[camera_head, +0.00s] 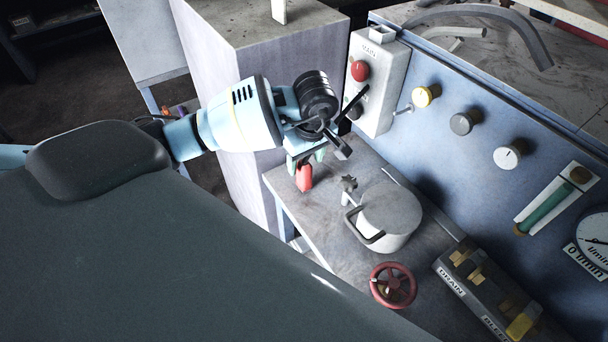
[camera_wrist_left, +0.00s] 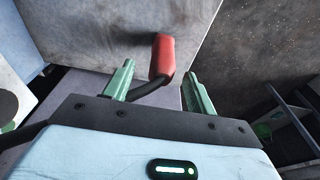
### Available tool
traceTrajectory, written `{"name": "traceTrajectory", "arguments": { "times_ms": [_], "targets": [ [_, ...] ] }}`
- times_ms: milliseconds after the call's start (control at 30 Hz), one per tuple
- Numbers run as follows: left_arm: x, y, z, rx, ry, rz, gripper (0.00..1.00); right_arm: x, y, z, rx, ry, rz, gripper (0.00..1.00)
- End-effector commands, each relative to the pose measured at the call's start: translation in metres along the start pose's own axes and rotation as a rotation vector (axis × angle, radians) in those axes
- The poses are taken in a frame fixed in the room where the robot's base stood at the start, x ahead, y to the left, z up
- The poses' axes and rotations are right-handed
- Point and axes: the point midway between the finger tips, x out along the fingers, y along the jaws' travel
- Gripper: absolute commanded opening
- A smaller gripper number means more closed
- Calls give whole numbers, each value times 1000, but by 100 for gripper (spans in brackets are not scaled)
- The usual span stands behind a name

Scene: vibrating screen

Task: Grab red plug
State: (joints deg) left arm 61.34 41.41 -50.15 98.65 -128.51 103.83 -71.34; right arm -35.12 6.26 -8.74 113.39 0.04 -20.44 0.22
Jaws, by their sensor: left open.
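The red plug (camera_head: 304,178) is a small rounded red piece near the left edge of the grey worktop. In the left wrist view the red plug (camera_wrist_left: 163,52) has a dark cable at its lower end. My left gripper (camera_head: 307,157) is right above the plug in the head view, with its green fingers pointing down. In the left wrist view the open fingers of the left gripper (camera_wrist_left: 158,70) stand on either side of the plug's lower part, with gaps visible. My right gripper is not in view.
A lidded grey pot (camera_head: 392,212) and a red handwheel (camera_head: 393,286) stand on the worktop (camera_head: 330,222) to the right. Behind is a blue panel with knobs and a white switch box (camera_head: 378,90) with a red button. A grey block (camera_head: 235,170) stands left of the worktop.

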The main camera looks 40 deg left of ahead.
Motion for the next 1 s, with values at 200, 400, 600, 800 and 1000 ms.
{"name": "traceTrajectory", "arguments": {
  "times_ms": [200,400,600,800,1000],
  "targets": [
    [31,-3,0,-1,-2,-2,56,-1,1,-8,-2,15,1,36],
    [43,-2,-1,-1,0,0,56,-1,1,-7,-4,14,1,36],
    [43,-2,-1,0,0,0,55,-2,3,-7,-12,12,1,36],
    [43,-2,-1,0,0,0,29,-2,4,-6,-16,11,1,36],
    [42,-2,-1,0,0,0,7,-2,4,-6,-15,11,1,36]
  ]
}}
